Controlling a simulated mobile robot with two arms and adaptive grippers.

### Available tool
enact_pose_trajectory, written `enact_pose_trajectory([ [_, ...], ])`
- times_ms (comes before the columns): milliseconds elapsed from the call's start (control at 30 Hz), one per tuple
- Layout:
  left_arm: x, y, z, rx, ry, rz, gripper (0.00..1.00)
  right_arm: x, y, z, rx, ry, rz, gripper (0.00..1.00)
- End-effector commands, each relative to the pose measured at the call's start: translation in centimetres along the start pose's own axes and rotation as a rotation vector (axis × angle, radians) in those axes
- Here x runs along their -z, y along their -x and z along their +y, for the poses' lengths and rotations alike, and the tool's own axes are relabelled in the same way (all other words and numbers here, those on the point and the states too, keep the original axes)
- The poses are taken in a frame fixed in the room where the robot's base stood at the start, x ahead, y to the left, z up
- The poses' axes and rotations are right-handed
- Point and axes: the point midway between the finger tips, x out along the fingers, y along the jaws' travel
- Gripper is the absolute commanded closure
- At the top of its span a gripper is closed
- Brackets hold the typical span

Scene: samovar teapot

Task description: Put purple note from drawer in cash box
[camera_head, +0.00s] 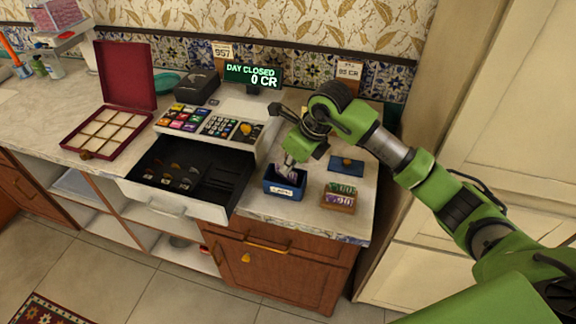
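The cash box (284,188) is a small open blue box with a white label on its front, on the counter right of the register drawer. The purple note (285,171) shows as a small patch at its opening, below my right gripper. My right gripper (289,161) points down at the mouth of the box. Its fingers are small and partly hidden, so I cannot tell whether they still grip the note. The register drawer (172,208) is pulled out, with coins in its left compartments and dark slots on the right. My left gripper is not in view.
A blue lid (346,164) lies behind a wooden tray (338,206) holding green and purple notes, right of the box. The register (215,122) displays "DAY CLOSED 0 CR". An open red compartment case (105,132) lies at left. My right arm spans the counter's right side.

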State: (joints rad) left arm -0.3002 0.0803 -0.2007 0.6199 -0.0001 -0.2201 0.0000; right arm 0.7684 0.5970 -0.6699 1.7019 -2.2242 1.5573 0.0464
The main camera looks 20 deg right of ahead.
Motion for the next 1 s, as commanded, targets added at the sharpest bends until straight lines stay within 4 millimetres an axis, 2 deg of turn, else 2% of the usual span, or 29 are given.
enact_pose_trajectory([
  [400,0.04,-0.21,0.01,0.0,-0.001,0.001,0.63,-0.01,0.0,0.03,0.0,0.0,0.0,1.0],
  [433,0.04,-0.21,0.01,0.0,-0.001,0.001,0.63,-0.01,0.0,0.03,0.0,0.0,0.0,0.96],
  [500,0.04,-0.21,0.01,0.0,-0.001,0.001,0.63,-0.01,0.0,0.03,0.0,0.0,0.0,0.78],
  [767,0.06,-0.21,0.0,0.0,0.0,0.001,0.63,-0.01,-0.01,0.02,0.0,0.0,0.0,0.76],
  [833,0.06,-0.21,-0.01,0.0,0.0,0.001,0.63,-0.01,-0.01,0.02,0.0,0.0,0.0,0.63],
  [1000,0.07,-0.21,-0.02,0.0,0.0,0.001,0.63,-0.01,-0.01,0.02,0.0,0.0,0.0,0.63],
])
